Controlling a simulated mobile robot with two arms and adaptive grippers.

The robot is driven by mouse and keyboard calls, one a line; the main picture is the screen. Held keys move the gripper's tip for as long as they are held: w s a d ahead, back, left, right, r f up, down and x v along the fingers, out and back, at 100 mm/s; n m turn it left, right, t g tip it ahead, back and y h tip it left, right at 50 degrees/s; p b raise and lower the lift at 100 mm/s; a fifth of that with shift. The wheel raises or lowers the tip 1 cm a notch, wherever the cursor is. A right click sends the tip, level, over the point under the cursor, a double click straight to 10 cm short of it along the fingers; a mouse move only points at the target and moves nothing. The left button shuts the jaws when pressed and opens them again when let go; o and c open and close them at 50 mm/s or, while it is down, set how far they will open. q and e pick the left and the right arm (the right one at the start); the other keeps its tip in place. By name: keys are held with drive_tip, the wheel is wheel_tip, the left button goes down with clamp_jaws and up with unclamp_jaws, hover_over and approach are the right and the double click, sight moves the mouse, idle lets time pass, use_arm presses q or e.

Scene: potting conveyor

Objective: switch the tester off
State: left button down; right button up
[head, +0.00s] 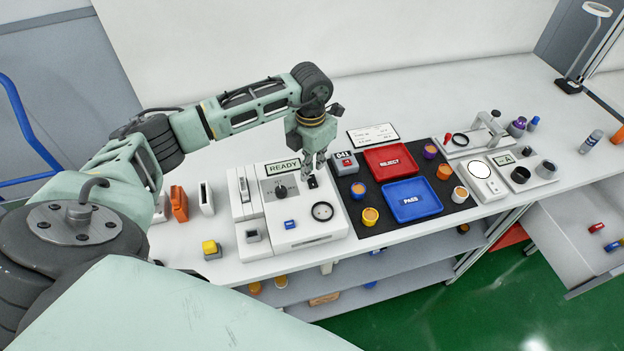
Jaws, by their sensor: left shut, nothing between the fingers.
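The tester (300,238) is a white box on the bench, left of the black mat. Its green display (283,167) reads "READY". A dark knob (280,191) sits on its grey panel, and a small black switch (312,182) sits at the panel's right side. A blue button (290,224) and a round dark ring (322,211) are on the lower part of its top. My left gripper (318,173) is shut and empty, pointing down just above the black switch. I cannot tell whether its tips touch the switch, or which way the switch is set. My right gripper is not in view.
A red REJECT tray (390,146) and a blue PASS tray (441,203) stand on the black mat (384,226), among several small potted parts. A yellow-topped button (209,247) is left of the tester. A white balance-like device (482,171) stands right. An open drawer (570,235) juts out.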

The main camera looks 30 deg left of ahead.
sight(311, 177)
use_arm(q)
drive_tip(key=shift+f+b, duration=0.4)
drive_tip(key=shift+f, duration=0.15)
idle(0.4)
drive_tip(key=shift+s+f+b, duration=0.1)
drive_tip(key=shift+f+b, duration=0.5)
drive_tip(key=shift+f, duration=0.1)
idle(0.3)
drive_tip(key=shift+r, duration=0.15)
drive_tip(key=shift+r+p, duration=0.55)
drive_tip(key=shift+r, duration=0.05)
drive_tip(key=shift+r+p, duration=1.65)
drive_tip(key=shift+r, duration=1.15)
